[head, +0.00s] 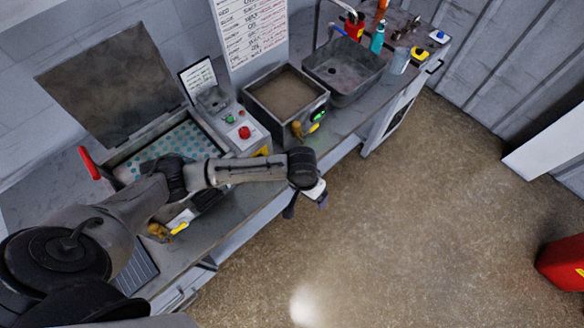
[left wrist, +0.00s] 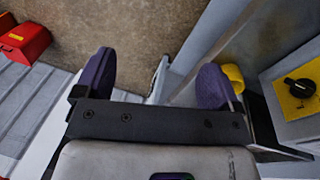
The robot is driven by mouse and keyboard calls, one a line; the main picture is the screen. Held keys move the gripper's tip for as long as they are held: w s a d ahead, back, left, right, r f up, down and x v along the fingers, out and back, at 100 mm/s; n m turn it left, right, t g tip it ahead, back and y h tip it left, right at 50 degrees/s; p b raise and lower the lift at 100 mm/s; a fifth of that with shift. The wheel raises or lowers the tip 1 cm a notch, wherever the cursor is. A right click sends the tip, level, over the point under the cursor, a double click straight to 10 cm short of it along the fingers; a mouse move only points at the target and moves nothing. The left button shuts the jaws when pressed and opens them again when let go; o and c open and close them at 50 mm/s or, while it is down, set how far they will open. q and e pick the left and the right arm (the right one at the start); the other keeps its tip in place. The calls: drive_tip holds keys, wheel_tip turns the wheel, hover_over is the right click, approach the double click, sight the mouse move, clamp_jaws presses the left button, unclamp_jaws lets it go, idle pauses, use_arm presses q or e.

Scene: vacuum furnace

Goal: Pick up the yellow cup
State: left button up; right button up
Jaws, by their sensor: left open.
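My left gripper (head: 306,203) is open and empty, in front of the bench edge and above the floor. Its two dark purple fingers (left wrist: 155,75) stand wide apart in the left wrist view. I cannot make out a yellow cup for certain. A rounded yellow thing (left wrist: 233,75) shows just beyond the right-hand finger, partly hidden by it; I cannot tell whether it is the cup. In the head view a small yellow piece (head: 264,150) lies just behind my left arm, partly hidden. My right gripper is not in view.
The bench carries an open lidded bath (head: 60,62), a grey tank (head: 318,97), a sink (head: 338,92) and a teal bottle (head: 377,40). A red emergency button (head: 244,132) sits between bath and tank. A red box (head: 563,262) stands right. The middle floor is clear.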

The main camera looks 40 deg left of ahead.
use_arm(q)
drive_tip(key=w+a+n+y+b, duration=0.1)
drive_tip(key=w+a+n+b, duration=0.3)
drive_tip(key=a, duration=0.4)
drive_tip(key=w+a+n+y+b, duration=0.1)
drive_tip(key=w+a+n, duration=0.2)
drive_tip(key=w+a, duration=0.4)
drive_tip(key=shift+g, duration=0.4)
drive_tip(key=f, duration=0.9)
drive_tip(key=s+a+f, duration=0.1)
drive_tip(key=f, duration=0.3)
drive_tip(key=shift+f+b, duration=0.25)
drive_tip(key=shift+b, duration=0.1)
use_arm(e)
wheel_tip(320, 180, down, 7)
use_arm(q)
drive_tip(key=c, duration=1)
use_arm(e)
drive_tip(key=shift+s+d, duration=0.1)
use_arm(q)
drive_tip(key=shift+r, duration=0.1)
